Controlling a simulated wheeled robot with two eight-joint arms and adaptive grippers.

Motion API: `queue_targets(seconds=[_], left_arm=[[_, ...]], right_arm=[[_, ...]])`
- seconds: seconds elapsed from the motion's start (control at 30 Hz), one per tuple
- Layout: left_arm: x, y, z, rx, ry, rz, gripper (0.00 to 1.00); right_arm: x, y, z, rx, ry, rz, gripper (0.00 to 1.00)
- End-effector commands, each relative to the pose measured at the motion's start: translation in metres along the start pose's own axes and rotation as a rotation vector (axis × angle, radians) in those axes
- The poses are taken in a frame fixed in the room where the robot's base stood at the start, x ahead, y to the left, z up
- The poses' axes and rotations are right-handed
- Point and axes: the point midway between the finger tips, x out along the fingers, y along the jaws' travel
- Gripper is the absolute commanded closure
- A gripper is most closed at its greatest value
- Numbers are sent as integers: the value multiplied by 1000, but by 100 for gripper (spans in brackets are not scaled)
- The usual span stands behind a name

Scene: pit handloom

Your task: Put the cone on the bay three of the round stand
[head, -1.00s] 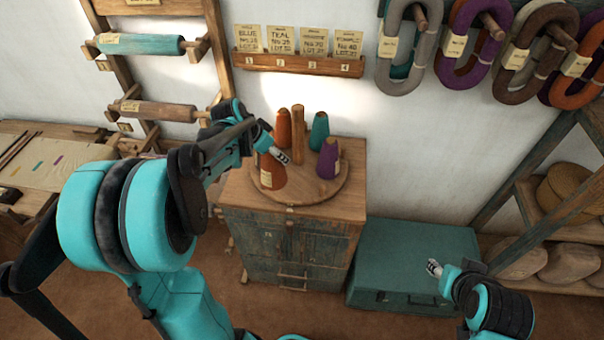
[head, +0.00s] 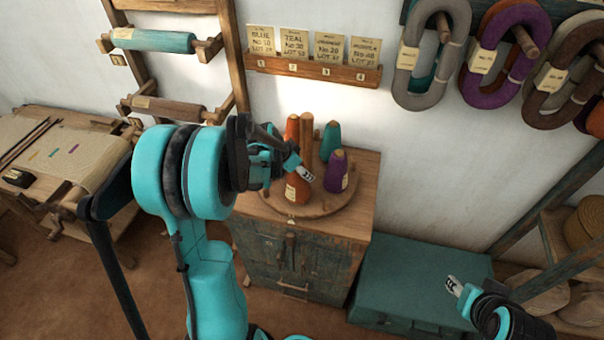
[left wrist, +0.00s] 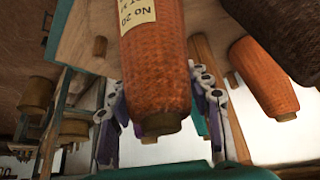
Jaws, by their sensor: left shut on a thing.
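The orange cone (head: 297,190) with a paper label is at the front of the round stand (head: 270,201). My left gripper (head: 306,173) is shut on this cone. In the left wrist view the held orange cone (left wrist: 153,65) fills the middle, with a finger on each side. I cannot tell whether its base touches the stand. The stand also carries a second orange cone (head: 291,127) at the back, a teal cone (head: 330,140), a purple cone (head: 337,171) and a central wooden post (head: 306,138). My right gripper (head: 455,285) is apart at the lower right; its opening is unclear.
The stand sits on a wooden cabinet (head: 300,257) with a teal chest (head: 425,282) to its right. A card rack (head: 310,68) numbered 1 to 4 and hanging yarn skeins (head: 425,88) are on the wall. A loom table (head: 60,150) is at left.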

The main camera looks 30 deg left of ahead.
Motion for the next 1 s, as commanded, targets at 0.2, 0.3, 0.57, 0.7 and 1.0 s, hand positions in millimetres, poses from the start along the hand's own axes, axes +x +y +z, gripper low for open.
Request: queue_targets(seconds=[0.2,0.3,0.57,0.7,1.0], left_arm=[[7,0,4,0,0,0,87],[8,0,4,0,0,0,87],[9,0,6,0,0,0,30],[9,0,5,0,0,0,30],[-13,0,4,-1,0,-1,30]], right_arm=[[1,0,1,0,0,0,60],[2,0,1,0,0,0,60],[3,0,2,0,0,0,60],[3,0,2,0,0,0,60],[-2,0,-2,0,0,0,60]])
